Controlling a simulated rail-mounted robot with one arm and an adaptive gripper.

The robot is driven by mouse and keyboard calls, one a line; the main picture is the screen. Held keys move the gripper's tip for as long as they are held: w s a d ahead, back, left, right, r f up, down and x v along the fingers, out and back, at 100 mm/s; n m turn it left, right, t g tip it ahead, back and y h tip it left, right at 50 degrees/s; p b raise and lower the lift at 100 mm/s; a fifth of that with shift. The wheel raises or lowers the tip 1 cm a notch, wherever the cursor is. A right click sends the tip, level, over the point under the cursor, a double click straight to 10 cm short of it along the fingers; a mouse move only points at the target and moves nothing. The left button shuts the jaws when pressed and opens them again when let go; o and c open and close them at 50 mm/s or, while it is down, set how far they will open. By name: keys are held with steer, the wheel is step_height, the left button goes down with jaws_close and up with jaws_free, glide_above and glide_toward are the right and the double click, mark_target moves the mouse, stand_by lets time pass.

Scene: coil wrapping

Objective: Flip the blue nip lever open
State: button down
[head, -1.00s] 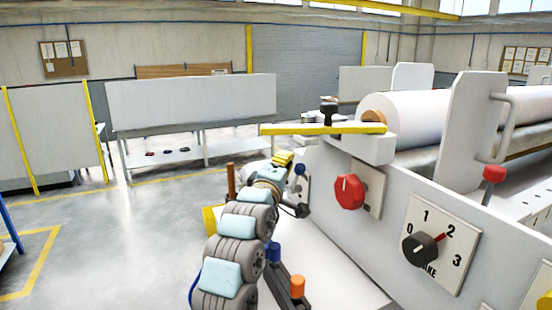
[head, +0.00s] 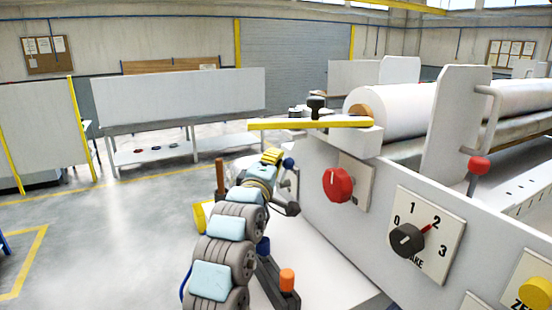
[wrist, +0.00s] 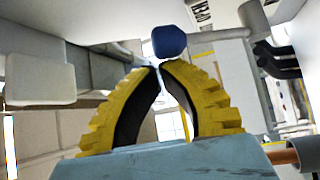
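The blue nip lever shows as a small round blue knob (head: 289,163) on the side of the machine in the head view, by a plate marked in part with letters. In the wrist view the blue knob (wrist: 168,41) is just beyond my fingertips, with a grey bar beside it. My gripper (wrist: 158,67) has yellow ridged fingers with dark inner pads; its tips are almost together, with nothing seen between them. In the head view my gripper (head: 271,156) is just left of the knob. Whether the tips touch the knob I cannot tell.
A red rotary knob (head: 338,184) and a brake dial (head: 407,238) sit on the machine's side panel. A yellow bar (head: 310,123) juts out above my gripper. A red-topped lever (head: 479,166) and a white roll (head: 395,112) are right. An orange-topped post (head: 287,280) stands low.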

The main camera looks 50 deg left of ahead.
steer(key=v, duration=1.1)
steer(key=shift+s+d+f, duration=0.2)
steer(key=shift+s, duration=0.05)
steer(key=shift+r, duration=0.1)
stand_by(0.4)
